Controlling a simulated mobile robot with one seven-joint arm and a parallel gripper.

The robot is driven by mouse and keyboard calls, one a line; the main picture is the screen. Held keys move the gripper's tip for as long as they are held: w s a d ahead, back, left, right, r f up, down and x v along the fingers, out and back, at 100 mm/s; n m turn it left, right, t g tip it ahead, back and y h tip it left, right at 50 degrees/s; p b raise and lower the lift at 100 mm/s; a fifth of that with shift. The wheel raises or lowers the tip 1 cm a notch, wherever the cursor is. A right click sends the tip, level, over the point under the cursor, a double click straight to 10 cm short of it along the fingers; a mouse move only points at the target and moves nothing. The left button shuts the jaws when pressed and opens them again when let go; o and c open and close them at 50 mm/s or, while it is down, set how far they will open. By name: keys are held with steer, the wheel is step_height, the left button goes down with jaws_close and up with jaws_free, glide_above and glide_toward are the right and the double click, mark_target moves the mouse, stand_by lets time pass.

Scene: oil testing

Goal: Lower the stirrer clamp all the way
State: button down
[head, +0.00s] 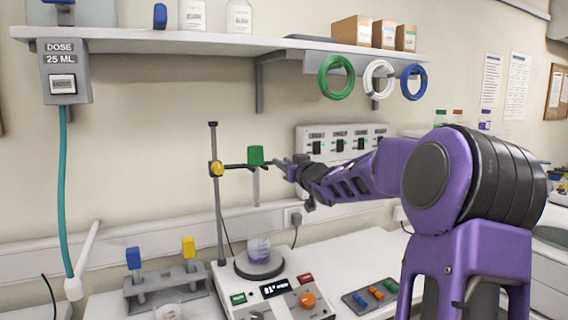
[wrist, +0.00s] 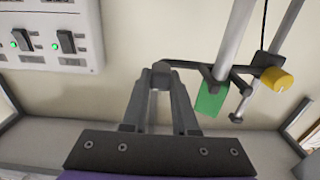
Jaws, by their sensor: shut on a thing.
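The stirrer clamp's dark arm (head: 236,166) runs sideways from an upright rod (head: 218,210), with a yellow knob (head: 216,169) at the rod. A green block (head: 255,156) sits on the clamp with a grey shaft (head: 256,188) hanging below it. The clamp is high on the rod, well above a small beaker (head: 259,250) of purple liquid on the hot plate. My gripper (head: 280,163) reaches in from the right and is shut on the clamp's outer end. In the wrist view my gripper (wrist: 162,72) meets a dark bar beside the green block (wrist: 210,99); the fingers partly hide the grip.
The hot plate stirrer (head: 275,293) stands on the white bench below. A rack (head: 165,287) with blue and yellow items is to its left, and a small tray (head: 370,296) to its right. A wall shelf (head: 200,43) hangs above; a switch panel (head: 342,142) is behind my arm.

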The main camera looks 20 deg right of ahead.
step_height(320, 180, down, 14)
steer(key=b, duration=0.7)
steer(key=shift+b, duration=0.3)
steer(key=c, duration=0.7)
jaws_free()
steer(key=shift+s+r, duration=0.1)
steer(key=s, duration=0.5)
steer(key=s+p, duration=0.1)
steer(key=s, duration=1.1)
steer(key=shift+s+d+p, duration=0.1)
steer(key=shift+d+p, duration=0.2)
steer(key=shift+p, duration=0.05)
steer(key=shift+a, duration=0.1)
